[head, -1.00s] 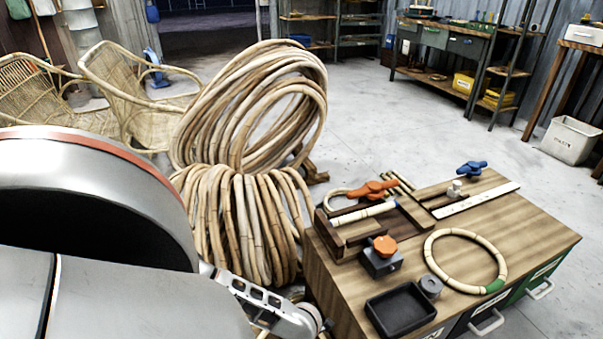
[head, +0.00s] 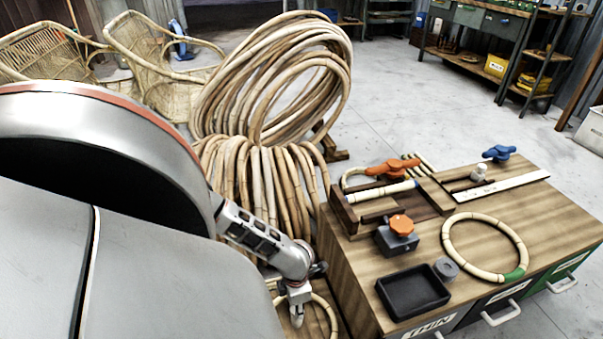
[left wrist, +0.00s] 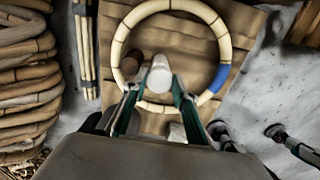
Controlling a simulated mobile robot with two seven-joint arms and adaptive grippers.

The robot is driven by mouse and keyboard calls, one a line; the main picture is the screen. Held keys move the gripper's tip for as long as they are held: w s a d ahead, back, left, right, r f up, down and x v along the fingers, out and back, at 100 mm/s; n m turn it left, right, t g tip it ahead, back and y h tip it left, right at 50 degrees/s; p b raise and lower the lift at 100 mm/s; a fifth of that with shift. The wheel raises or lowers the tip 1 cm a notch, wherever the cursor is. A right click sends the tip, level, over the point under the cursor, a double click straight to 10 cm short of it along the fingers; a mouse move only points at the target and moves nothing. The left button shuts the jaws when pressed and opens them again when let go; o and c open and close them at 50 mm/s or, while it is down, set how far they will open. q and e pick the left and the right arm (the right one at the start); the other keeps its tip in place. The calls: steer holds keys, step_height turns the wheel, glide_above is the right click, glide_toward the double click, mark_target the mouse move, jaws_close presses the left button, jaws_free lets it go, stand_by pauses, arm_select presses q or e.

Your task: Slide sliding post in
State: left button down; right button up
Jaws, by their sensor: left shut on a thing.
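In the left wrist view my left gripper (left wrist: 156,86) has its green fingers on either side of a pale cylindrical post (left wrist: 159,72) and is shut on it. The post stands inside a pale rattan ring (left wrist: 224,48) with a blue band, over a brown board (left wrist: 185,48). A dark brown peg (left wrist: 131,64) stands beside the post. In the head view my left gripper (head: 297,316) points down beside the bench, near a partly hidden rattan ring (head: 325,308). My right gripper is not in view.
The wooden bench (head: 545,222) holds a green-banded ring (head: 451,257), a black tray (head: 412,291), an orange-knobbed block (head: 397,240), an orange-handled clamp (head: 393,168) and a white scale strip (head: 502,187). Large rattan coils (head: 258,178) stand behind my left arm.

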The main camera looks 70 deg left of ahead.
arm_select(q)
steer(key=c, duration=1.6)
jaws_free()
steer(key=shift+s+a, duration=0.15)
steer(key=shift+a, duration=0.25)
steer(key=shift+c, duration=0.2)
steer(key=shift+d, duration=0.1)
step_height(320, 180, up, 12)
steer(key=shift+f, duration=0.1)
